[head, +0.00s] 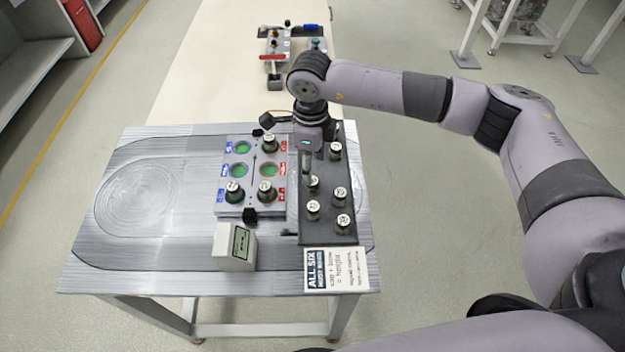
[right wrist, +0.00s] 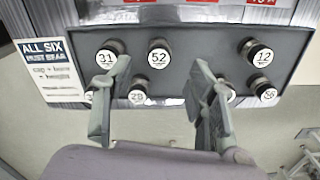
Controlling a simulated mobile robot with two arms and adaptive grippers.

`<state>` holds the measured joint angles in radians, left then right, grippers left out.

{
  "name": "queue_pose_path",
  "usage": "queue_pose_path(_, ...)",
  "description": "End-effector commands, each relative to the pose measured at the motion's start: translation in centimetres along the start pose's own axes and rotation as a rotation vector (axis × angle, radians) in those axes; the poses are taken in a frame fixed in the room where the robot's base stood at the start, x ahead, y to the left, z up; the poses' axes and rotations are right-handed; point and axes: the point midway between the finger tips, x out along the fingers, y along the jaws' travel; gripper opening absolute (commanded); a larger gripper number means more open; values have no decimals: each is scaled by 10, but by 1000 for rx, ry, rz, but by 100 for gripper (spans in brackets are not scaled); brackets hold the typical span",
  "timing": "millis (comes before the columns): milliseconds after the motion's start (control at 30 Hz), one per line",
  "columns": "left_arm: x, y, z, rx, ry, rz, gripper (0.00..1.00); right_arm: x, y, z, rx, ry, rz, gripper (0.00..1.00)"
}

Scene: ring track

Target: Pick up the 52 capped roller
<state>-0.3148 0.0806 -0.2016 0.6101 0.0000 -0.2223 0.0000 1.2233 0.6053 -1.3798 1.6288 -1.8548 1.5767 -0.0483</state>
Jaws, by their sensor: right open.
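The 52 capped roller (right wrist: 158,60) has a dark body and a white cap marked 52. It stands in the dark rack (right wrist: 200,42), between the 31 roller (right wrist: 108,60) and the 12 roller (right wrist: 257,57). In the head view it seems to be the roller (head: 313,183) just below my right gripper, and its number is not readable there. My right gripper (head: 306,168) is open and points down over the rack. In the right wrist view its two fingers (right wrist: 157,88) stand apart, with the 52 cap showing beyond them in line with the gap. My left gripper does not show.
More rollers stand close by, including the 28 roller (right wrist: 138,95) and the 56 roller (right wrist: 266,93). A grey plate (head: 255,158) left of the rack holds several rollers and green wells. A white display box (head: 235,248) and a printed sign (head: 335,270) are at the table's front.

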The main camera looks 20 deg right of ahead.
Motion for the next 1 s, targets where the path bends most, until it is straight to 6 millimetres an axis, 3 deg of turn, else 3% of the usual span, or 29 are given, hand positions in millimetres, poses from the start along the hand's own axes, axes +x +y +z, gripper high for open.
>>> queue_pose_path(300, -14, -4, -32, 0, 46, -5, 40, 25, 1, -1, 0, 1, 3, 52)
queue_pose_path(433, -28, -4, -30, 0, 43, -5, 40, 44, 2, -2, 0, 3, 4, 52)
queue_pose_path(600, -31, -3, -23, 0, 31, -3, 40, 66, 1, -2, 1, 0, 2, 52)
queue_pose_path(867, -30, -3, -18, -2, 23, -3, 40, 70, 1, -2, 0, -2, 0, 52)
queue_pose_path(1000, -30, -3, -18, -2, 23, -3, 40, 70, 1, -2, 0, -2, 0, 43)
